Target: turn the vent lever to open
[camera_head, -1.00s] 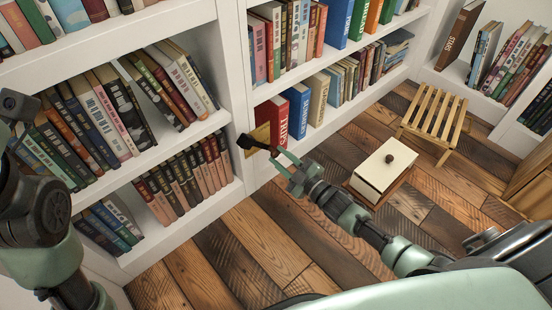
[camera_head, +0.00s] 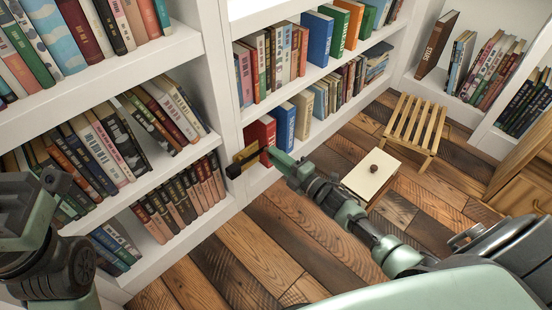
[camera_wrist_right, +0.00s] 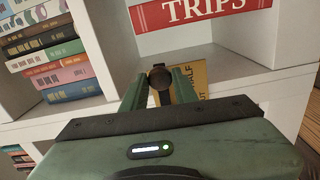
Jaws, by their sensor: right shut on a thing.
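The vent lever (camera_head: 235,171) is a dark bar with a blocky end, in front of a yellow plate (camera_head: 246,152) at the shelf edge. In the right wrist view its round dark end (camera_wrist_right: 160,77) sits between my right fingers, and the plate (camera_wrist_right: 200,78) shows part of the word "HALF". My right gripper (camera_head: 272,156) is shut on the lever; its fingers also show in the right wrist view (camera_wrist_right: 160,88). My left arm (camera_head: 40,220) is at the left edge of the head view, away from the lever; its gripper's jaws cannot be made out.
White bookshelves (camera_head: 220,85) full of books stand behind the lever. A red "TRIPS" book (camera_wrist_right: 200,12) is just above the plate. A cream box with a brown knob (camera_head: 370,177) and a slatted wooden stool (camera_head: 415,122) stand on the plank floor (camera_head: 255,255).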

